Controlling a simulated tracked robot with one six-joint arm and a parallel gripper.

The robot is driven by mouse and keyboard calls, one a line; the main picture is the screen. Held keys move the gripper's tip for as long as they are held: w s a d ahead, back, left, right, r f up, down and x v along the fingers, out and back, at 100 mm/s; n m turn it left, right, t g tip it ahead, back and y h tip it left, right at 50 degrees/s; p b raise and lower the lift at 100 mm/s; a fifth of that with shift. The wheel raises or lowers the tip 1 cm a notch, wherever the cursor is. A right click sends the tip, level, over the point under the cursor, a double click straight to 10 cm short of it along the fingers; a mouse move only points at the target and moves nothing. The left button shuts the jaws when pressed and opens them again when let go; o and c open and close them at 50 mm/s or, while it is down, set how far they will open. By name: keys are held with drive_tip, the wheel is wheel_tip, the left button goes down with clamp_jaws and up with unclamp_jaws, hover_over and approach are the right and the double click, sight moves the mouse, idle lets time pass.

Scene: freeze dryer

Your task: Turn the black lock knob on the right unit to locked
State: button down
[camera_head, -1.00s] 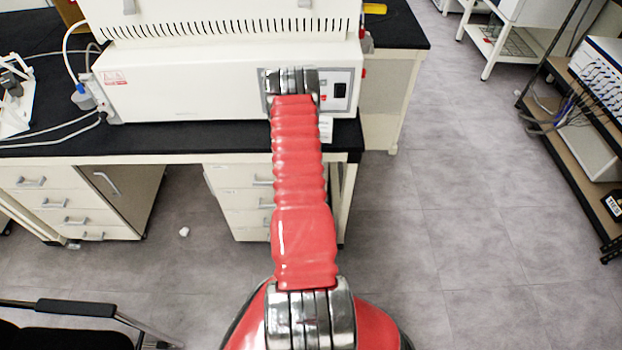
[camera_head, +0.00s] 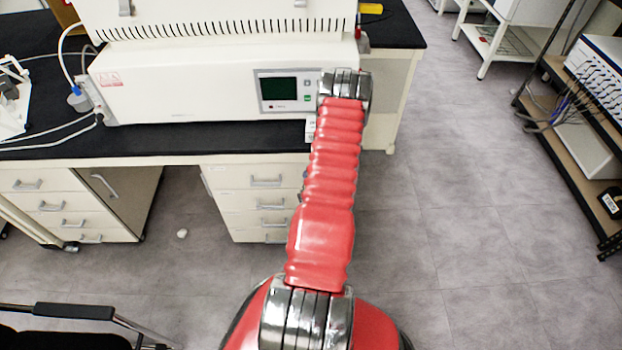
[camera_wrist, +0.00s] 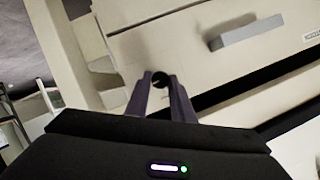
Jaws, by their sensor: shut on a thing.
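My gripper (camera_wrist: 161,82) shows in the wrist view with its two dark fingers close together. It is shut on a small round black piece, which looks like the black lock knob (camera_wrist: 160,78), between the fingertips. A pale panel lies behind it. The knob's markings and turn angle cannot be made out. In the head view, my red arm reaches to the right end of the white unit (camera_head: 180,85) on the bench; my gripper and the knob are hidden there. The unit's front panel with a dark green screen (camera_head: 279,89) is just left of my arm.
A black bench top (camera_head: 110,141) with drawers (camera_head: 255,200) below stands in front of me. A grey handle (camera_wrist: 246,34) on a pale front shows in the wrist view. A rack with a cabled device (camera_head: 600,80) stands far right. The floor between is clear.

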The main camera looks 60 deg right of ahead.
drive_tip(key=shift+a+f+m+t, duration=0.15)
drive_tip(key=shift+m+t, duration=0.15)
idle(0.4)
drive_tip(key=c, duration=1.9)
unclamp_jaws()
drive_tip(key=o, duration=0.4)
drive_tip(key=shift+c, duration=0.2)
drive_tip(key=v, duration=1.3)
drive_tip(key=shift+s+r, duration=0.25)
drive_tip(key=shift+r, duration=0.05)
drive_tip(key=shift+a+f, duration=0.1)
drive_tip(key=shift+a, duration=0.1)
